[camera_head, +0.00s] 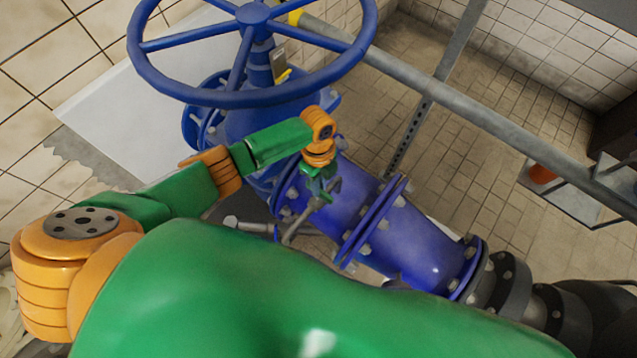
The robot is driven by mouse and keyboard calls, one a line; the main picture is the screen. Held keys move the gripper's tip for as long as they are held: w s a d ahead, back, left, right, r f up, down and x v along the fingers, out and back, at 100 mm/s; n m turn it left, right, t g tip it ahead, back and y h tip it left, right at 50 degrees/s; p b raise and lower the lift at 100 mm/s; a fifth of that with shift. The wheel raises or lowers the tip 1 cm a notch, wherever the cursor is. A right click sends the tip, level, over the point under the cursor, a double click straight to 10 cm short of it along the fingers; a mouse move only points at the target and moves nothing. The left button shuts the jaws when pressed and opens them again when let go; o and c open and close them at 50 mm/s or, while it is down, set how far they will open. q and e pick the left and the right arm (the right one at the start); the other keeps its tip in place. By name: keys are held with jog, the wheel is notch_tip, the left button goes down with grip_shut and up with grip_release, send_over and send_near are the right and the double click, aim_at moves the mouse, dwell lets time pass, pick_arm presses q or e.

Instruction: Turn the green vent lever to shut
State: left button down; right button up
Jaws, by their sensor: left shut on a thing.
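My left arm reaches in from the left, and its left gripper (321,196) is down at the side of the blue pipe (412,247), below the big handwheel. The gripper is shut on the green vent lever, which sits on a small grey fitting there. The lever is tiny and merges with the green and grey of the gripper, so its exact angle cannot be told. A thin grey pipe (295,232) runs down from that spot. My right gripper is not in view.
A blue handwheel (250,98) stands above the valve, close to my forearm. A grey rail (440,92) crosses behind the pipe at the right. Bolted flanges (372,220) stick out beside the gripper. An orange object (541,174) shows at the far right. Tiled floor lies open behind.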

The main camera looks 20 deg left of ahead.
pick_arm(q)
jog(key=c, duration=0.9)
grip_release()
jog(key=shift+d, duration=0.15)
jog(key=shift+r, duration=0.1)
notch_tip(320, 180, up, 3)
jog(key=shift+f+p, duration=0.1)
jog(key=shift+p, duration=0.5)
jog(key=s+d+r, duration=0.1)
jog(key=s+r, duration=0.2)
jog(key=s, duration=0.1)
jog(key=s+d+r+p, duration=0.1)
jog(key=s+r, duration=0.2)
jog(key=s, duration=0.2)
jog(key=s+d+r+p, duration=0.1)
jog(key=s+r, duration=0.3)
jog(key=shift+s+d, duration=0.3)
jog(key=shift+d, duration=0.05)
